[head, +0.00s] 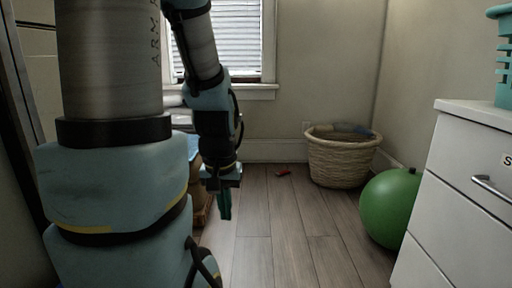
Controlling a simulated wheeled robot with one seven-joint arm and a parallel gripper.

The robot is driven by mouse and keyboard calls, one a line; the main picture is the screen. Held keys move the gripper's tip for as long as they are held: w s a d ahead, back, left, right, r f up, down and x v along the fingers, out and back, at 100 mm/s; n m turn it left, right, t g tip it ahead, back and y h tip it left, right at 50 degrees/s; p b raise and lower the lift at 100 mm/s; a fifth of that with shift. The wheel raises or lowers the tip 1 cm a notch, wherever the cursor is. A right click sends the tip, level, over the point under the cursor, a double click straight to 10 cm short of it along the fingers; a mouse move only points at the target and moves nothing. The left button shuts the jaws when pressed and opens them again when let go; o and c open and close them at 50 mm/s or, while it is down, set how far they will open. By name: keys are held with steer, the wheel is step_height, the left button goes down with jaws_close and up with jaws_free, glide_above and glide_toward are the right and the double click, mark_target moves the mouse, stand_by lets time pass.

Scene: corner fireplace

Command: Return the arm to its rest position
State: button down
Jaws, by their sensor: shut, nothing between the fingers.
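My arm fills the left side of the head view and bends down in front of the window. My gripper (224,205) hangs at the end of it, pointing down above the wooden floor. Its teal fingers are together, with nothing seen between them. The gripper touches nothing that I can make out. A brown object behind the arm is mostly hidden by it.
A woven basket (340,162) stands by the back wall. A green ball (391,208) rests on the floor beside a white drawer cabinet (465,185), which bears a teal basket (504,60). A small red item (283,174) lies near the wall. The middle floor is clear.

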step_height(320, 180, up, 37)
steer(key=p, duration=3.5)
steer(key=shift+d+f, duration=0.15)
